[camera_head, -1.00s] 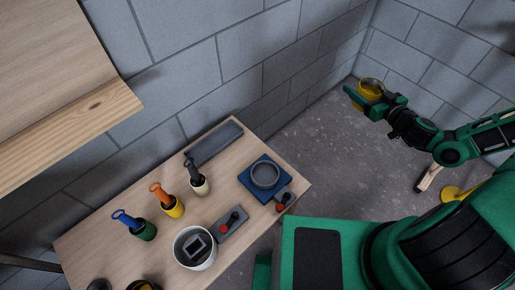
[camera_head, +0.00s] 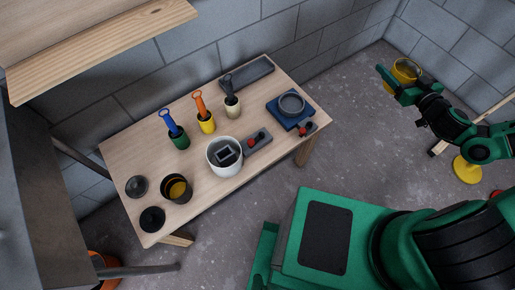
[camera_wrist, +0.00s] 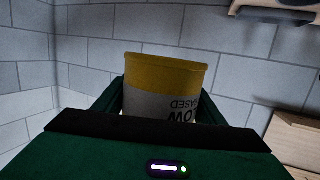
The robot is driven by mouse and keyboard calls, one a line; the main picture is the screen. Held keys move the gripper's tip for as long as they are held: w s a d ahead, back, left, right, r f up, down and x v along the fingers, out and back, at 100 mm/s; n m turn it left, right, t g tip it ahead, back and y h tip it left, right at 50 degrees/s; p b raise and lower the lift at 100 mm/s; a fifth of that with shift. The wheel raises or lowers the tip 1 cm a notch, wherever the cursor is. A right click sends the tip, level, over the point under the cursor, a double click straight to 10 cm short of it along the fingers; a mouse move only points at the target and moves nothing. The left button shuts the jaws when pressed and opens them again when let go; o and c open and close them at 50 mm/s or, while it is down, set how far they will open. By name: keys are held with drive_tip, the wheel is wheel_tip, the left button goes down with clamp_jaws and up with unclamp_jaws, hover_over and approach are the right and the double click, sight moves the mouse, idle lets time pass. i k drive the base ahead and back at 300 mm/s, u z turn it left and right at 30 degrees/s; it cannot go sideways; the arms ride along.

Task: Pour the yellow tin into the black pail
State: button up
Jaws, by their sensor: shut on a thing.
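My gripper (camera_head: 397,84) is shut on the yellow tin (camera_head: 407,70), held at the upper right of the head view, well away from the table. In the wrist view the tin (camera_wrist: 165,76) sits between the jaws, with a yellow top band and a pale label whose letters appear upside down. The tin's inside is not clear. The black pail (camera_head: 164,193) stands near the left front of the table, open at the top, with something yellow inside.
The wooden table (camera_head: 210,192) also holds a white bucket (camera_head: 211,168), three coloured pots with handled tools, a blue block with a grey dish (camera_head: 291,104), a grey tray (camera_head: 247,72) and dark round items near the pail. A wooden shelf (camera_head: 110,48) overhangs at upper left. Floor lies between table and tin.

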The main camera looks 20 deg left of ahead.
sight(175, 188)
drive_tip(key=u, duration=0.35)
drive_tip(key=k, duration=1)
drive_tip(key=u, duration=0.3)
